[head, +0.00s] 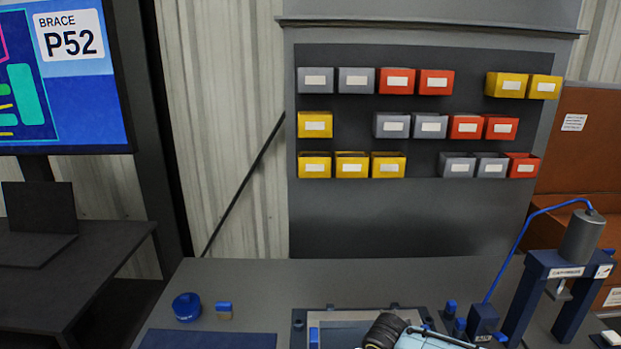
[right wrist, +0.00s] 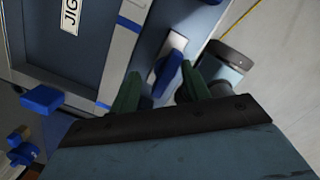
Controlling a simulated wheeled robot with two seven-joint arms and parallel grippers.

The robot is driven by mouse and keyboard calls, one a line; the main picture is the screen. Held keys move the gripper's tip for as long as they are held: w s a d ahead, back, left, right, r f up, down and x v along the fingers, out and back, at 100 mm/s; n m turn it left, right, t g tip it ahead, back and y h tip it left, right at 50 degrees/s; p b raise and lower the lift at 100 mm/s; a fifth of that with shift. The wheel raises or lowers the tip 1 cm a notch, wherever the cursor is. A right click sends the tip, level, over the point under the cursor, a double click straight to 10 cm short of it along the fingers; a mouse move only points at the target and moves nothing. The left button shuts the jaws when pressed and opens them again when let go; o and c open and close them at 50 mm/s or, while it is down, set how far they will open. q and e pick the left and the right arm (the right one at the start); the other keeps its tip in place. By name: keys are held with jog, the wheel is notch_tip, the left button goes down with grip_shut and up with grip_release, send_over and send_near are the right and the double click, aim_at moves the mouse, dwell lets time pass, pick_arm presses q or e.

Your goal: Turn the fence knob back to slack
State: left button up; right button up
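In the right wrist view a blue knob (right wrist: 168,68), likely the fence knob, sits on a pale plate at the edge of the jig (right wrist: 118,55). My right gripper (right wrist: 160,73) is open, its two green fingers apart with the knob between their tips. Whether either finger touches the knob I cannot tell. In the head view the jig's frame (head: 345,315) shows at the bottom edge, partly covered by my arm; the knob cannot be made out there. My left gripper is in neither view.
A press with a blue frame (head: 535,290) stands right of the jig. A round blue container (head: 187,307) and a small blue-topped block (head: 224,310) lie on the left of the bench (head: 270,285), near a blue mat (head: 205,340). Bins (head: 397,81) hang on the back panel.

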jog(key=shift+w+d+r, duration=0.25)
jog(key=shift+w+d, duration=0.15)
jog(key=shift+w, duration=0.05)
jog(key=r+p, duration=0.5)
jog(key=shift+a+r+p, duration=0.1)
jog(key=shift+a+p, duration=0.1)
jog(key=shift+p, duration=0.1)
notch_tip(320, 180, up, 2)
jog(key=shift+s+r+p, duration=0.15)
jog(key=shift+p, duration=0.8)
